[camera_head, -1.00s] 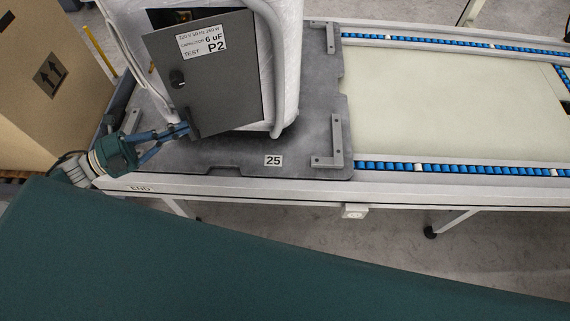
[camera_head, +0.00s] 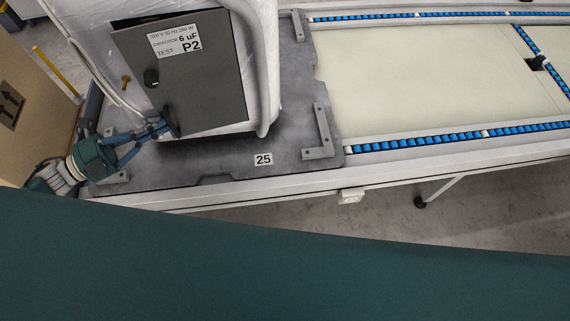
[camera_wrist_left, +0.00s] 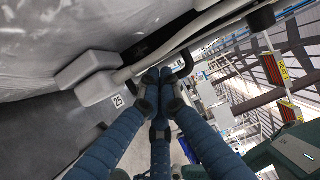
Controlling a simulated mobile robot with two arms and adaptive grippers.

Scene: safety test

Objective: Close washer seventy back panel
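My left gripper (camera_head: 172,126) is at the panel's lower left corner. In the left wrist view its fingers (camera_wrist_left: 165,84) converge with their tips together beside the washer's pale side. I see nothing clearly held, and contact with the panel cannot be told. My right gripper is not in view.
The washer stands on a dark pallet plate (camera_head: 225,168) marked 25, with metal corner brackets (camera_head: 318,135). A conveyor with blue rollers (camera_head: 440,136) runs right and is empty there. A cardboard box (camera_head: 30,120) stands at left, near my left arm.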

